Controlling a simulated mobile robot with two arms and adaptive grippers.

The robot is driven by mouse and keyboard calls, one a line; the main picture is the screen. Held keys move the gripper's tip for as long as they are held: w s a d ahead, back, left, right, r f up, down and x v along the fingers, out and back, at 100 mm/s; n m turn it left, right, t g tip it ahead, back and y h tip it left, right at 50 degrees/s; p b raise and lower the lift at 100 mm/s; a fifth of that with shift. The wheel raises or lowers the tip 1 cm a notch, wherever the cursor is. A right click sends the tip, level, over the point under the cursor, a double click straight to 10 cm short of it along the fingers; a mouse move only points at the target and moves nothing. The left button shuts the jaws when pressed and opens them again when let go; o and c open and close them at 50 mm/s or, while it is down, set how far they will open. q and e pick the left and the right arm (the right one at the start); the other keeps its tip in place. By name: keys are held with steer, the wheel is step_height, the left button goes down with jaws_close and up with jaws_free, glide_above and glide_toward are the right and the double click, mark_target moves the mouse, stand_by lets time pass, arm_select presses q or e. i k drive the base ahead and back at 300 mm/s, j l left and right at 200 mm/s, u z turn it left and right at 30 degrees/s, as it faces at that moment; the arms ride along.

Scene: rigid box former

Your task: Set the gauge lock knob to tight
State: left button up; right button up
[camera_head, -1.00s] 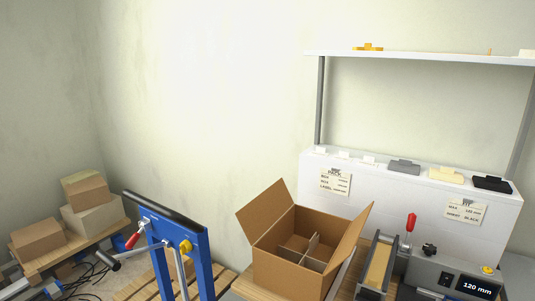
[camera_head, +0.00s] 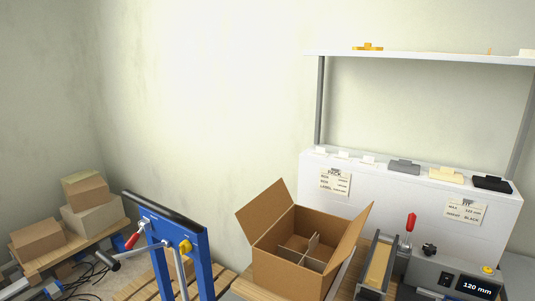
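A small black knob (camera_head: 429,249) stands on the grey gauge unit (camera_head: 432,276) at the lower right. I take it for the gauge lock knob, but it is too small to tell whether it is set tight or loose. The unit's display (camera_head: 477,287) reads 120 mm. A red-handled lever (camera_head: 411,223) stands upright just left of the knob. Neither of my grippers shows in the head view.
An open cardboard box (camera_head: 292,274) with crossed dividers stands left of the gauge unit. A blue frame (camera_head: 203,262) with a yellow knob (camera_head: 184,246) stands further left. A white rack (camera_head: 413,204) is behind the unit. Boxes (camera_head: 95,219) sit at far left.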

mark_target(429, 250)
steer(key=z, duration=1.45)
